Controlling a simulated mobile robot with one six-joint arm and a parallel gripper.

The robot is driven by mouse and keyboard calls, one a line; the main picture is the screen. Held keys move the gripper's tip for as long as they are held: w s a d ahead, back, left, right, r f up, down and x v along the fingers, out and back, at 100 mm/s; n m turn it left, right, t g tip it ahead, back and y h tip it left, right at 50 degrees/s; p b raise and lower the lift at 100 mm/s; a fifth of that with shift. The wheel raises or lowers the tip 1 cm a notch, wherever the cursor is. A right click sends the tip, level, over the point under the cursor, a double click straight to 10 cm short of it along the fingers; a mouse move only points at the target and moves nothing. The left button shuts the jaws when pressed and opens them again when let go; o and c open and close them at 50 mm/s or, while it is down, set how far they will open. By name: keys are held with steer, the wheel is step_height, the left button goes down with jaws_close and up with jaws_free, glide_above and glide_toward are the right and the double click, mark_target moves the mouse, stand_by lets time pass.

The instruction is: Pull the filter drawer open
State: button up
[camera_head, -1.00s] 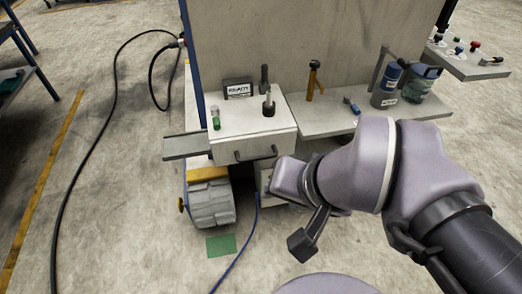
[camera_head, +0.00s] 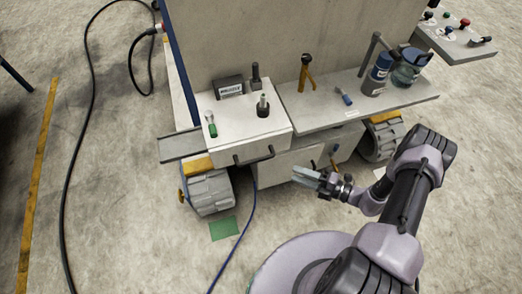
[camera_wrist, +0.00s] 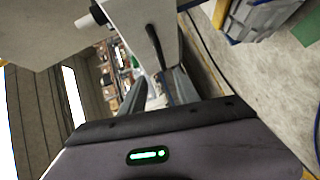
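A white drawer front (camera_head: 235,147) with a dark bar handle (camera_head: 254,155) faces me at the left of the machine, and it looks shut. A second pale front (camera_head: 283,163) lies below and to the right, partly hidden by my gripper; no label shows which is the filter drawer. My gripper (camera_head: 300,174) is in front of that lower front, right of and below the bar handle, apart from it. In the wrist view a dark handle (camera_wrist: 154,46) stands on a white face beyond my fingers (camera_wrist: 158,92). The fingers are apart with nothing between them.
A green vial (camera_head: 212,128), a black box (camera_head: 229,87) and a dark-based post (camera_head: 262,108) stand on top of the drawer unit. A grey shelf (camera_head: 425,95) at right holds jars. A blue cable (camera_head: 240,235) crosses the floor, and a grey wheel (camera_head: 211,193) stands below left.

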mark_target(257, 159)
steer(key=b+x, duration=0.2)
steer(key=x, duration=1.5)
steer(key=shift+s+a+b, duration=0.15)
steer(key=shift+s+b, duration=0.05)
steer(key=shift+b, duration=0.1)
jaws_close()
